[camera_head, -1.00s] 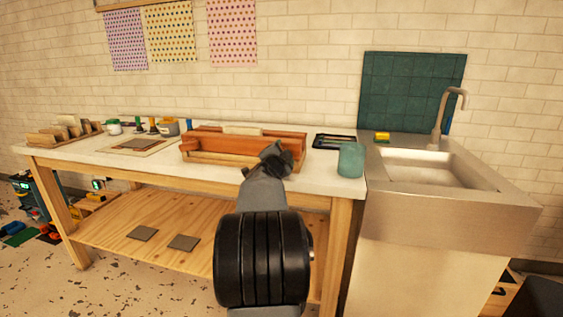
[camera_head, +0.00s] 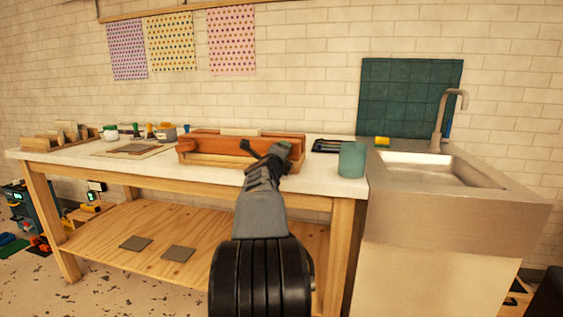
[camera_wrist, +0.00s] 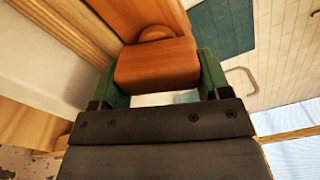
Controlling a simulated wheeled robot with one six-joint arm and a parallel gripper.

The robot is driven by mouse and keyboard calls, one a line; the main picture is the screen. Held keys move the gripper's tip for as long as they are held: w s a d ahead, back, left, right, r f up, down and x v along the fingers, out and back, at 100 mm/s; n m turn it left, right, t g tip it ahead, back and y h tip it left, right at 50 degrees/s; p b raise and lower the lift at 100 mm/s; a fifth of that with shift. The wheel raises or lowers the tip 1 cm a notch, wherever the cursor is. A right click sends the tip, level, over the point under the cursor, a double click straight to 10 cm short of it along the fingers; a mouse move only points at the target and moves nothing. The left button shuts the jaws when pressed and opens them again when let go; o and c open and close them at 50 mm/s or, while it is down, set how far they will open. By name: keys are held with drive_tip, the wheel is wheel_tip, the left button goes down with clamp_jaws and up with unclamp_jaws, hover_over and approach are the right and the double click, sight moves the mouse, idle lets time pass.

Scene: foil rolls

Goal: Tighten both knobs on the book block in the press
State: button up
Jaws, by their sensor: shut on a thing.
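The orange-brown wooden press (camera_head: 212,146) lies on the worktable, with a pale book block (camera_head: 240,131) showing at its top. My gripper (camera_head: 267,150) is at the front right part of the press and hides some of it. In the wrist view, my gripper (camera_wrist: 158,78) has its green fingers on both sides of an orange wooden knob (camera_wrist: 157,66), shut on it. A rounded wooden piece shows just behind this knob.
The pale worktable (camera_head: 80,163) also holds a teal cup (camera_head: 352,160), a dark tray (camera_head: 328,145), and small pots and wooden blocks at the left. A metal sink (camera_head: 430,170) stands at the right. Two grey plates lie on the lower shelf.

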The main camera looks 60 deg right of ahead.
drive_tip(key=m+b, duration=0.1)
drive_tip(key=m, duration=0.1)
drive_tip(key=f+m+b, duration=0.1)
drive_tip(key=m, duration=0.1)
drive_tip(key=shift+w+m, duration=0.2)
drive_tip(key=shift+m, duration=0.1)
drive_tip(key=m+b, duration=0.2)
drive_tip(key=m, duration=0.1)
drive_tip(key=shift+w+a+f+m, duration=0.1)
drive_tip(key=shift+w+f+m, duration=0.05)
drive_tip(key=shift+m, duration=0.15)
drive_tip(key=m+b, duration=0.1)
drive_tip(key=m, duration=0.3)
drive_tip(key=shift+w, duration=0.2)
drive_tip(key=shift+w+a+m+b, duration=0.1)
drive_tip(key=shift+m+b, duration=0.6)
drive_tip(key=shift+m, duration=0.7)
drive_tip(key=shift+r, duration=0.2)
drive_tip(key=o, duration=0.8)
drive_tip(key=shift+w+a, duration=0.1)
drive_tip(key=shift+a, duration=0.05)
drive_tip(key=shift+c, duration=0.2)
drive_tip(key=shift+o, duration=0.8)
drive_tip(key=shift+r, duration=0.1)
